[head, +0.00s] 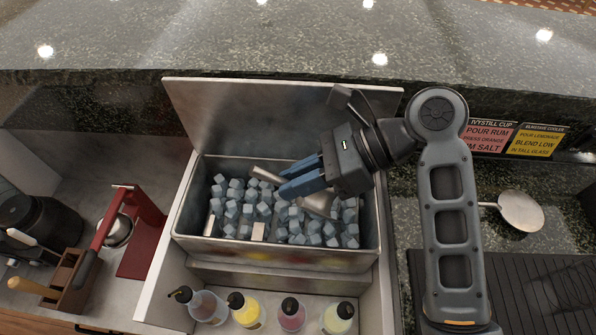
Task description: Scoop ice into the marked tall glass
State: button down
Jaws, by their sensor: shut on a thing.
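An open metal ice bin (280,256) holds many pale blue ice cubes (240,205). My gripper (284,181) reaches into the bin from the right, its blue fingers low over the ice. It is shut on a metal scoop (318,203); the handle end sticks out past the fingers to the upper left and the bowl shows below the gripper. The fingers hide the middle of the scoop. I cannot tell whether ice is in the bowl. No tall glass with a mark can be made out in this view.
The raised bin lid (260,110) stands behind the bin. Several bottles (245,310) stand in front. A red press (135,235) is at left, a small metal pan (520,211) at right. Two recipe cards (537,140) are on the back wall.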

aim_at(307, 200)
jog(key=shift+f+p, duration=0.35)
jog(key=shift+f, duration=0.15)
notch_tip(307, 200, down, 9)
jog(key=shift+r, duration=0.1)
dwell(0.9)
notch_tip(307, 200, up, 2)
jog(key=h+p, duration=0.1)
jog(key=p, duration=0.1)
jog(key=shift+r+p, duration=0.25)
jog(key=shift+p, duration=0.1)
jog(key=shift+r+h, duration=0.85)
jog(key=shift+r, duration=0.6)
jog(key=shift+r+h, duration=0.85)
jog(key=shift+r, duration=0.55)
jog(key=shift+w+r, duration=0.15)
jog(key=shift+r, duration=0.6)
jog(key=shift+r+m+h, duration=0.2)
jog(key=shift+m+h, duration=0.1)
jog(key=shift+h, duration=0.2)
